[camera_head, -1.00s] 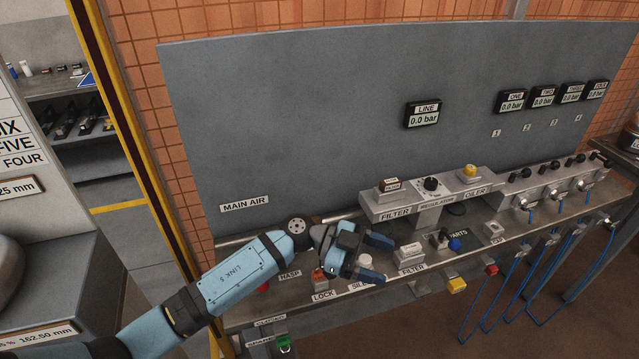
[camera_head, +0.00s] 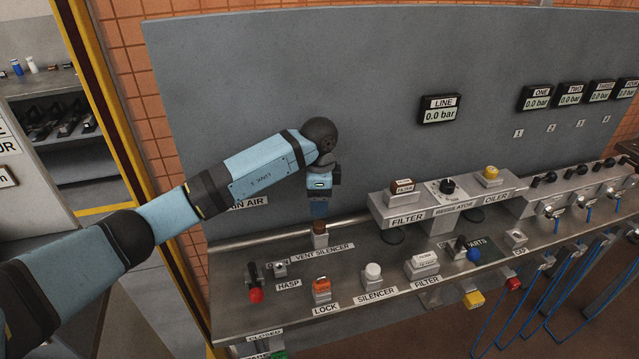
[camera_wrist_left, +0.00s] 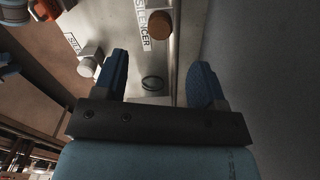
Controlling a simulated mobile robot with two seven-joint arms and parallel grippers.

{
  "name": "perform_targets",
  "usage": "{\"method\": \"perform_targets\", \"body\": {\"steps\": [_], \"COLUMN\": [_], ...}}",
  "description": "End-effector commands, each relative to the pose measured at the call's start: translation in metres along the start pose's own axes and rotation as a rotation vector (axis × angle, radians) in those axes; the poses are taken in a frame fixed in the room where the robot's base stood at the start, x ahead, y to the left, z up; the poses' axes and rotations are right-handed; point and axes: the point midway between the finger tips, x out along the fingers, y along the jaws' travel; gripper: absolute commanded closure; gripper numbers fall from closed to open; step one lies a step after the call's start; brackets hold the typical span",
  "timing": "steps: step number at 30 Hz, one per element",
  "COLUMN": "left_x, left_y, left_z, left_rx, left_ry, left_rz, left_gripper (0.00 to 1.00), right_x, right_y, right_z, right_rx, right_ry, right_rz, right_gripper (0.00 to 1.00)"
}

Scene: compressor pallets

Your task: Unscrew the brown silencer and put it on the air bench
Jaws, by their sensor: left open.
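The brown silencer (camera_head: 320,229) stands upright on a small metal fitting behind the VENT SILENCER label. It also shows in the left wrist view (camera_wrist_left: 160,25) as a round brown cap, just beyond the fingertips. My left gripper (camera_head: 320,209) points down close above the silencer in the head view. Its two blue fingers (camera_wrist_left: 160,72) are open in the left wrist view, with nothing held between them. Whether a finger touches the silencer I cannot tell. The air bench (camera_head: 232,303) is a grey metal top. My right gripper is not in view.
A red-knobbed valve (camera_head: 255,290), an orange lock (camera_head: 322,289), a white silencer (camera_head: 373,273) and a white filter (camera_head: 424,262) stand along the front. The filter and regulator block (camera_head: 406,217) rises to the right. A grey panel stands behind.

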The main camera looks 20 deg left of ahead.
Motion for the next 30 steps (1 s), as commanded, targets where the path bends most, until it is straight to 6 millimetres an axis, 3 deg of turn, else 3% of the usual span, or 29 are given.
{"method": "perform_targets", "body": {"steps": [6, 12, 18, 26, 30], "left_x": [0.044, 0.071, 0.083, 0.084, 0.084], "left_y": [0.001, 0.001, 0.001, 0.0, 0.0], "left_z": [0.0, -0.001, -0.001, -0.001, -0.001], "left_rx": [0.001, 0.001, 0.002, 0.002, 0.002], "left_ry": [0.0, 0.001, 0.001, 0.002, 0.002], "left_rz": [0.002, 0.002, 0.0, 0.0, 0.0], "left_gripper": [0.35, 0.35, 0.35, 0.35, 0.65], "right_x": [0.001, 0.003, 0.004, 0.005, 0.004], "right_y": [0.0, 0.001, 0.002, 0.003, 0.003], "right_z": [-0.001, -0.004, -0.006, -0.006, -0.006], "right_rx": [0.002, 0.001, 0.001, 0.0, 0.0], "right_ry": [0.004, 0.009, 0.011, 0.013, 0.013], "right_rz": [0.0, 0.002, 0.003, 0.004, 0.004], "right_gripper": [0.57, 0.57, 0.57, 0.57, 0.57]}}
